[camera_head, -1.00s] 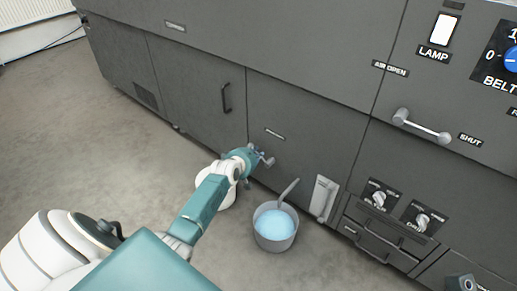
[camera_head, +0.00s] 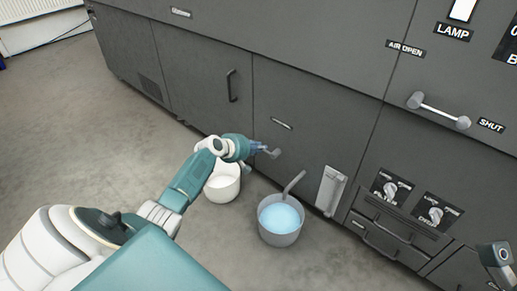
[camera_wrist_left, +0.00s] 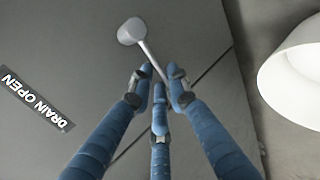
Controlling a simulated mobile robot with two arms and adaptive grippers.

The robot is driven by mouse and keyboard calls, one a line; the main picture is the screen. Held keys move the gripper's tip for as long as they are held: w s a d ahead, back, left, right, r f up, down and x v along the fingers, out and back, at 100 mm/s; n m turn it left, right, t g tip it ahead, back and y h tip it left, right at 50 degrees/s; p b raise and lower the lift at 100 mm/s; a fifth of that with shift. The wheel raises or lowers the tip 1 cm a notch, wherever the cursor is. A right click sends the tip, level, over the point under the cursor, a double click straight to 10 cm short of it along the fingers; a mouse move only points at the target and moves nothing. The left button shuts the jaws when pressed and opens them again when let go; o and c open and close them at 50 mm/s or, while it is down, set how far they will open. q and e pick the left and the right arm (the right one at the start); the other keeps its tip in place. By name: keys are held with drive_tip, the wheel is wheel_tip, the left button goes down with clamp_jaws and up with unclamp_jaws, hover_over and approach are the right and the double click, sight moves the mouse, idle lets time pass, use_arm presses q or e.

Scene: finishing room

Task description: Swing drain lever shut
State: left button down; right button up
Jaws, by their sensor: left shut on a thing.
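The drain lever (camera_head: 271,152) is a short grey handle low on the dark machine front, right at my left gripper (camera_head: 259,147). In the left wrist view the lever (camera_wrist_left: 131,32) shows a rounded grey end and a thin shaft running down between my blue fingers. My left gripper (camera_wrist_left: 158,88) is shut on the lever near the shaft's far end, which the fingers hide. A "DRAIN OPEN" label (camera_wrist_left: 36,98) is on the panel at the left of that view.
A grey bucket (camera_head: 282,238) with blue liquid stands on the floor below a bent spout (camera_head: 293,182). A white bucket (camera_head: 223,187) stands under my left forearm. Knobs (camera_head: 390,189) and a bar lever (camera_head: 440,111) are on the machine at right. The floor at left is clear.

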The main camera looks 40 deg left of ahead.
use_arm(q)
drive_tip(key=c, duration=2)
unclamp_jaws()
drive_tip(key=shift+o, duration=0.4)
drive_tip(key=d+v, duration=0.1)
drive_tip(key=v, duration=1)
drive_tip(key=shift+s+a+r, duration=0.3)
drive_tip(key=shift+s+a, duration=0.05)
drive_tip(key=shift+a, duration=0.2)
drive_tip(key=shift+d, duration=0.1)
